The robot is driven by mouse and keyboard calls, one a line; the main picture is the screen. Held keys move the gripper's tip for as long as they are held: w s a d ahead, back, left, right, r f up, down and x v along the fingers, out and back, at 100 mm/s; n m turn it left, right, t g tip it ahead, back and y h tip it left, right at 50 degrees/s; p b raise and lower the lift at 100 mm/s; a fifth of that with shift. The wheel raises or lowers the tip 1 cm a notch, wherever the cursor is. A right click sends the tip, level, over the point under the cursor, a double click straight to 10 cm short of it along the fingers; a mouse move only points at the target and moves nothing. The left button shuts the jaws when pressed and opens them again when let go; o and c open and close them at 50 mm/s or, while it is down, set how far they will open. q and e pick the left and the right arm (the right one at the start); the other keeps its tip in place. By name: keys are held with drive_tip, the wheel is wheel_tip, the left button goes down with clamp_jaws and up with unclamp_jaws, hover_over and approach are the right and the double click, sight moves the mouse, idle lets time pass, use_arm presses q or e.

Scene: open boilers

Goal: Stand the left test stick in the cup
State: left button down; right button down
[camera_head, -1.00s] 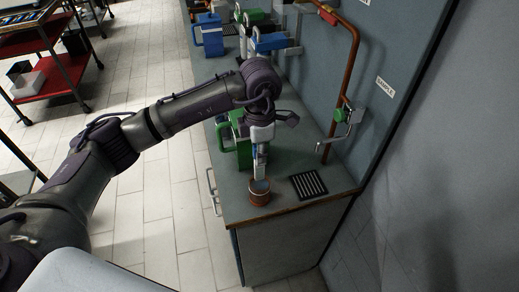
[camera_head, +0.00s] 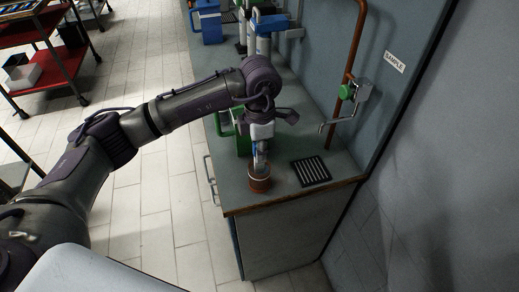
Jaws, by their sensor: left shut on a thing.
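A small brown cup (camera_head: 260,185) stands on the grey counter near its front left corner. My left gripper (camera_head: 261,163) points down directly over the cup, its fingertips at about the height of the rim. It is shut on a thin thing, which I take to be the test stick. The stick is too small and too covered by the fingers to make out, and I cannot tell whether its lower end is inside the cup. My right gripper is not in view.
A black slotted grate (camera_head: 310,171) lies right of the cup. A green device (camera_head: 241,133) stands just behind my gripper. Blue devices (camera_head: 207,22) stand farther back. The counter front (camera_head: 285,240) drops to the floor.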

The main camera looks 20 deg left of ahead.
use_arm(q)
drive_tip(key=c, duration=1)
unclamp_jaws()
drive_tip(key=shift+c, duration=0.2)
wheel_tip(320, 180, up, 12)
drive_tip(key=shift+r, duration=0.1)
